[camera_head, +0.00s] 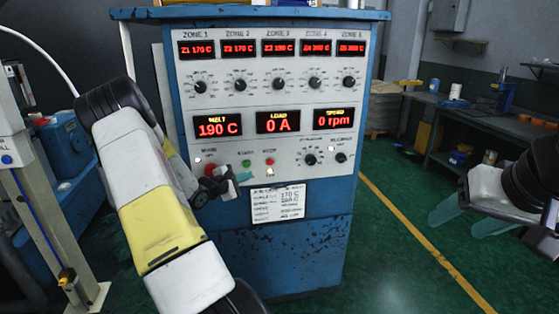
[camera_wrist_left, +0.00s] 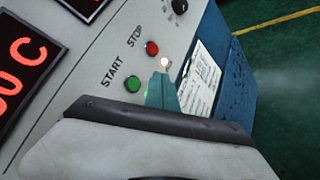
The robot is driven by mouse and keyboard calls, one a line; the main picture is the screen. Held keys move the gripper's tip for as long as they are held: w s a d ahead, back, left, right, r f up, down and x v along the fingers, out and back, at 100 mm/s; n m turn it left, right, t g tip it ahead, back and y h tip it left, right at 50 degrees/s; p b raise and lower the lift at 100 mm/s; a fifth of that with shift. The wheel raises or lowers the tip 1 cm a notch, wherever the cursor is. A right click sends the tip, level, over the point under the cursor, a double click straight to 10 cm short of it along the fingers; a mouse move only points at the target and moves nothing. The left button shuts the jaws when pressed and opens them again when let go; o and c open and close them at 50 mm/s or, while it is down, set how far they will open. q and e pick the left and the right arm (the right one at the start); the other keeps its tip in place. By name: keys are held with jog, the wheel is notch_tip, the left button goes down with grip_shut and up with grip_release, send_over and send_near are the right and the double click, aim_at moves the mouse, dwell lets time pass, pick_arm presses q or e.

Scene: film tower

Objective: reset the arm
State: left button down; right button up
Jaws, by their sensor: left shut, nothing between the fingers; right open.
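My left arm reaches from the lower left toward the front of a blue control cabinet (camera_head: 290,240). My left gripper (camera_head: 236,178) is shut and empty, its teal fingertips just below the green START button (camera_head: 246,163). In the left wrist view the shut fingers (camera_wrist_left: 162,92) are beside the green START button (camera_wrist_left: 132,84) and near the red STOP button (camera_wrist_left: 152,48). I cannot tell whether they touch the panel. My right gripper (camera_head: 470,216) is open and empty at the right, over the floor, away from the cabinet.
The panel carries several red displays and black knobs (camera_head: 240,85). A paper card (camera_head: 277,203) is fixed below the buttons. A workbench (camera_head: 480,118) with small items stands at the back right. Green floor (camera_head: 400,260) with a yellow line is clear right of the cabinet.

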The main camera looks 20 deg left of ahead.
pick_arm(q)
jog(key=s+d+r+m+g+h, duration=0.3)
jog(key=s+d+r+m+g, duration=0.25)
jog(key=d, duration=0.75)
jog(key=s+d+r+m+g+h, duration=0.2)
jog(key=s+d+r+m+h, duration=0.15)
jog(key=d+r+m, duration=0.7)
jog(key=s+d+r+m+g+y, duration=0.1)
jog(key=s+d+m+g+y, duration=0.15)
jog(key=s+d, duration=0.75)
jog(key=s+a+r+m+y, duration=0.1)
jog(key=s+a+m+y, duration=0.1)
jog(key=s, duration=0.5)
jog(key=s+a+r+m+t+y, duration=0.1)
jog(key=s+a+r+m+y, duration=0.1)
jog(key=s, duration=0.5)
jog(key=shift+a+r+y, duration=0.25)
jog(key=shift+a+y, duration=0.35)
jog(key=shift+a, duration=0.5)
jog(key=shift+s, duration=0.1)
